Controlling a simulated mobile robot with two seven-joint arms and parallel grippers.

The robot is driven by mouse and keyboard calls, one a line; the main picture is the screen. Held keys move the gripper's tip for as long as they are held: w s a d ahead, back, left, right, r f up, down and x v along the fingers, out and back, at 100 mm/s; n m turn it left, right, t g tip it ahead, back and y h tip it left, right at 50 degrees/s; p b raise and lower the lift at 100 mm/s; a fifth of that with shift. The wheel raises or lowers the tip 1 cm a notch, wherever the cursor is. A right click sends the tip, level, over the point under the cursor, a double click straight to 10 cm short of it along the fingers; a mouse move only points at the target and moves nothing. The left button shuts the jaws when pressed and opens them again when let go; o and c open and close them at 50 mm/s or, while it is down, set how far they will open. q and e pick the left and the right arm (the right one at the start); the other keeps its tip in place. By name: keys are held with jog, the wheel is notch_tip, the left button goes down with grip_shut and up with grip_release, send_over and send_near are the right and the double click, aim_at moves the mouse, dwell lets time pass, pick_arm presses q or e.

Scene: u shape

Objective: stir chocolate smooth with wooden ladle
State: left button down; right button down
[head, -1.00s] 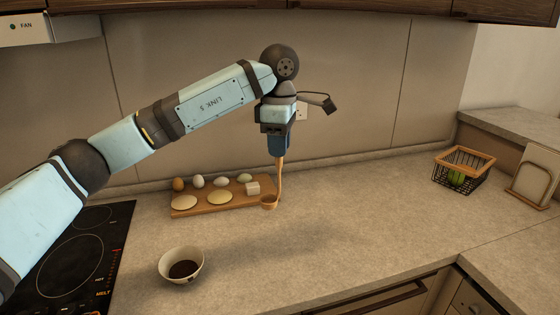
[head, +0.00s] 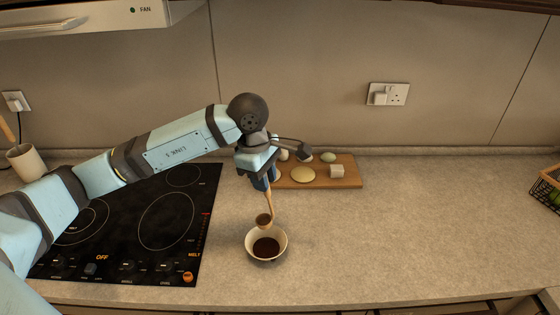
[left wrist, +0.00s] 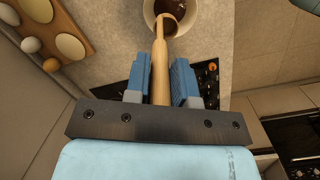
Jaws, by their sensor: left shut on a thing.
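A cream bowl (head: 283,255) with dark brown chocolate (head: 265,248) stands on the counter, just right of the hob. My left gripper (head: 264,184) is shut on the handle of the wooden ladle (head: 270,204). The ladle hangs down with its scoop at the far side of the bowl; whether it touches the chocolate is unclear. In the left wrist view the blue fingers (left wrist: 161,84) hold the ladle's handle (left wrist: 160,65), and the scoop overlaps the bowl (left wrist: 197,24). My right gripper is not in view.
A black hob (head: 140,255) lies left of the bowl. A wooden board (head: 345,178) with eggs, flat rounds and a pale cube lies behind it. A mug (head: 26,162) stands far left, a wire basket (head: 548,190) far right. The counter right of the bowl is clear.

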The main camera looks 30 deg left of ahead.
pick_arm(q)
jog(key=shift+s+f, duration=0.1)
jog(key=shift+f, duration=0.05)
jog(key=shift+d+f+b, duration=0.1)
jog(key=shift+f+b, duration=0.25)
jog(key=shift+f, duration=0.15)
notch_tip(320, 180, down, 3)
jog(key=shift+f+b, duration=0.1)
jog(key=shift+b, duration=0.5)
notch_tip(320, 180, down, 2)
jog(key=shift+f+b, duration=0.25)
jog(key=shift+b, duration=0.25)
jog(key=shift+f+b, duration=1.2)
jog(key=shift+f, duration=0.1)
